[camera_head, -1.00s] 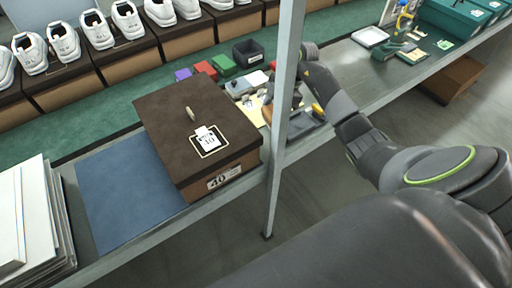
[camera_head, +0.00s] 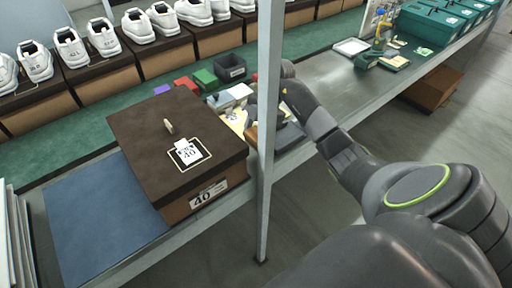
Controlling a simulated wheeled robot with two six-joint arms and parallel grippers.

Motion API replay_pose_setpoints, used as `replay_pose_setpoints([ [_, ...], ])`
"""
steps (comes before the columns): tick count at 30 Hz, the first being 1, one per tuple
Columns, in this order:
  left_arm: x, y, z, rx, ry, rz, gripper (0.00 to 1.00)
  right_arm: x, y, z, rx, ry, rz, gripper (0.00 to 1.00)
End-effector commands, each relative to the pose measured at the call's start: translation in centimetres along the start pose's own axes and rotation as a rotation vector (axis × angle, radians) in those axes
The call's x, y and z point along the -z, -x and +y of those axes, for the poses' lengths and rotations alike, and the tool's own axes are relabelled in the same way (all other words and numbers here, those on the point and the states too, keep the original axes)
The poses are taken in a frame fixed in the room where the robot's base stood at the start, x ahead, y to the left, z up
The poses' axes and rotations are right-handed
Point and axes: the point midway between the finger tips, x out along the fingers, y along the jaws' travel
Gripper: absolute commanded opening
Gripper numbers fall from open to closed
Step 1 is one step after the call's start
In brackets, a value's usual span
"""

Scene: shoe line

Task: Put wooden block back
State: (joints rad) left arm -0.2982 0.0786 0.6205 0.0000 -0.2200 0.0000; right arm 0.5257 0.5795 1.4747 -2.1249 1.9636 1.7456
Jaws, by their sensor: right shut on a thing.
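My right arm reaches in from the right, and its gripper (camera_head: 251,114) is partly hidden behind the grey upright post. It is low over the small items on the bench, shut on a brown wooden block (camera_head: 252,134). Only part of the block shows, just left of the post, and its exact hold is hidden. A brown shoebox (camera_head: 140,135) with a "40" label stands to the left. A small pale wooden piece (camera_head: 168,126) is on its lid. My left gripper is not in view.
The post (camera_head: 267,150) stands in front of the gripper. Red (camera_head: 186,84) and green (camera_head: 205,78) blocks and a dark bin (camera_head: 231,68) are behind the shoebox. A blue mat (camera_head: 90,215) is bare at left. White shoes on boxes line the back.

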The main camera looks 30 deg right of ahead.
Motion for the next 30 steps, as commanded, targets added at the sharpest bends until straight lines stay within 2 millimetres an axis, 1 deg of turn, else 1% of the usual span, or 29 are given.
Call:
replay_pose_setpoints([
  [6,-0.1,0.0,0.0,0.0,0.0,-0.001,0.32,-1.2,-3.2,-0.1,0.003,-0.003,0.002,0.41],
  [9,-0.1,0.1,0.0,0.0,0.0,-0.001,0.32,-1.7,-4.1,0.0,0.001,-0.002,0.0,0.41],
  [17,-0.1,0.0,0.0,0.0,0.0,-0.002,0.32,-1.8,-4.2,0.0,-0.001,0.0,-0.001,0.41],
  [20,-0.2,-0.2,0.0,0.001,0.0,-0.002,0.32,-1.9,-4.6,0.0,0.0,-0.001,-0.001,0.41],
  [21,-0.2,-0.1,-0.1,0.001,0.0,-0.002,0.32,-1.9,-4.5,0.0,0.0,-0.001,-0.001,0.62],
  [24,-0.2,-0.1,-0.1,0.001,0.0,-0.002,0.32,-1.9,-4.5,0.0,0.0,-0.001,-0.001,0.75],
  [26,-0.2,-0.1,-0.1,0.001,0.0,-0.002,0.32,-1.9,-4.5,0.0,0.0,-0.001,-0.001,0.81],
  [30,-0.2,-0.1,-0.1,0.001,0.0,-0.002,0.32,-1.9,-4.5,0.0,0.0,-0.001,-0.001,0.81],
])
